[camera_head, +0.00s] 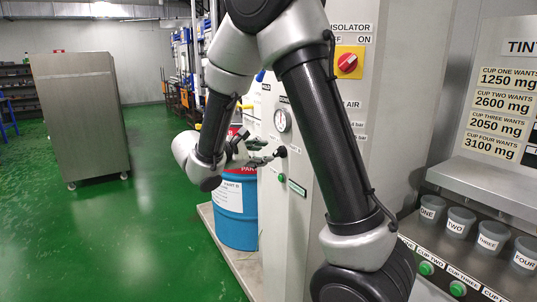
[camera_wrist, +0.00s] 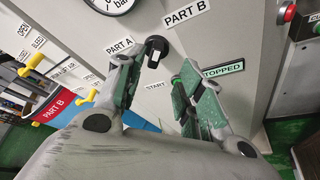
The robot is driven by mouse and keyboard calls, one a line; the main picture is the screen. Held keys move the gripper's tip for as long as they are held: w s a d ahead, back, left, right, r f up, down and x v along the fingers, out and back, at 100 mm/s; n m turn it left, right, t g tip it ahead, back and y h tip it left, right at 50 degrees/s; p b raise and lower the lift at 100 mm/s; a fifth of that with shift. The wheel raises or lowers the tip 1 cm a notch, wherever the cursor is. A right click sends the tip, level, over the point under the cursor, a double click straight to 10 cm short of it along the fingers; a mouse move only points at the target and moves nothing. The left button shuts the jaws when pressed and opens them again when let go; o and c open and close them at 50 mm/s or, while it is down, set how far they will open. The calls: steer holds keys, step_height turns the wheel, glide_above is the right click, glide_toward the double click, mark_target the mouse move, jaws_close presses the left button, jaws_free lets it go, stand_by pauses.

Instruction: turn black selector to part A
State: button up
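The black selector (camera_wrist: 156,48) sits on the grey panel between the "PART A" label (camera_wrist: 119,46) and the "PART B" label (camera_wrist: 187,12). It also shows small in the head view (camera_head: 281,151). I cannot tell for sure which label it points to. My gripper (camera_wrist: 160,76) is open, its two green-padded fingers apart. The selector shows just beyond the fingertips, nearer the left finger, and nothing is held. In the head view my gripper (camera_head: 264,157) reaches toward the panel from the left; contact is not clear.
Below the selector are a "START" label (camera_wrist: 155,86) and a green "STOPPED" sign (camera_wrist: 222,69), partly covered by the right finger. A gauge (camera_head: 282,121) is above. Yellow valve handles (camera_wrist: 58,70) and a blue drum (camera_head: 237,210) stand left. Cups (camera_head: 460,222) stand right.

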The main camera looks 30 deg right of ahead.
mark_target(275, 153)
steer(key=x, duration=0.5)
steer(key=w+x, duration=0.1)
steer(key=x, duration=0.1)
steer(key=shift+d, duration=0.1)
jaws_close()
